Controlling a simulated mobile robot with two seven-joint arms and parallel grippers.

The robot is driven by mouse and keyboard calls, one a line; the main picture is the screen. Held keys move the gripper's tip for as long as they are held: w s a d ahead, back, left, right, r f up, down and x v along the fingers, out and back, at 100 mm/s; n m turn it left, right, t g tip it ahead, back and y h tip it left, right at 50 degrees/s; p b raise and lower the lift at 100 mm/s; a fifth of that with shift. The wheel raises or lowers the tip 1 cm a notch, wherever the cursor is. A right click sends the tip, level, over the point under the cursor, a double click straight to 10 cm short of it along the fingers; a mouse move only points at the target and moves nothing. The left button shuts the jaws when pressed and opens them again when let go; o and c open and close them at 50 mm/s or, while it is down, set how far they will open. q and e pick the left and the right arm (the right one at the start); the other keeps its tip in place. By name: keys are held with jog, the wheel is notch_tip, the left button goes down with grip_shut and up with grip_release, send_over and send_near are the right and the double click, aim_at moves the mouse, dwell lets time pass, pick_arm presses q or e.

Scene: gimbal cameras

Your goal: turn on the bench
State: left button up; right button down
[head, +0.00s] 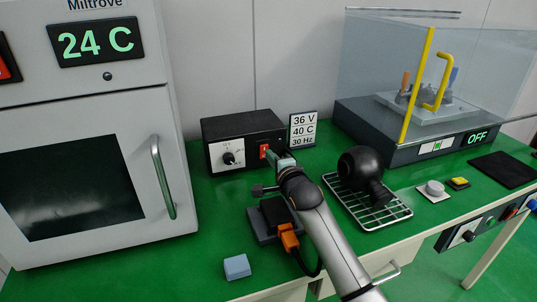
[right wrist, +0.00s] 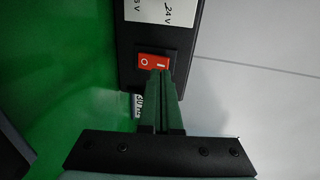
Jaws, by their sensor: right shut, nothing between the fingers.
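A black power box (head: 243,127) stands on the green bench top (head: 205,262) against the wall. Its front has a white dial plate with a black knob (head: 229,158) and a red rocker switch (head: 264,151). My right gripper (head: 273,155) is shut and empty, its fingertips at the rocker. In the right wrist view the red rocker (right wrist: 148,63) shows "O" and "I" marks. The shut fingertips (right wrist: 159,73) overlap its lower edge near the "I" side; I cannot tell if they touch. My left gripper is not in view.
A sign (head: 303,129) reads 36 V, 40 C, 30 Hz. An oven (head: 95,130) showing 24 C stands left. A clear-shielded unit (head: 400,143) reads OFF. A wire rack (head: 370,209) holds a black round tool (head: 360,167). A front panel (head: 480,229) has a knob and buttons. A blue block (head: 236,267) lies in front.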

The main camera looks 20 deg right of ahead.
jog(key=shift+w+r, duration=0.2)
jog(key=shift+w, duration=0.95)
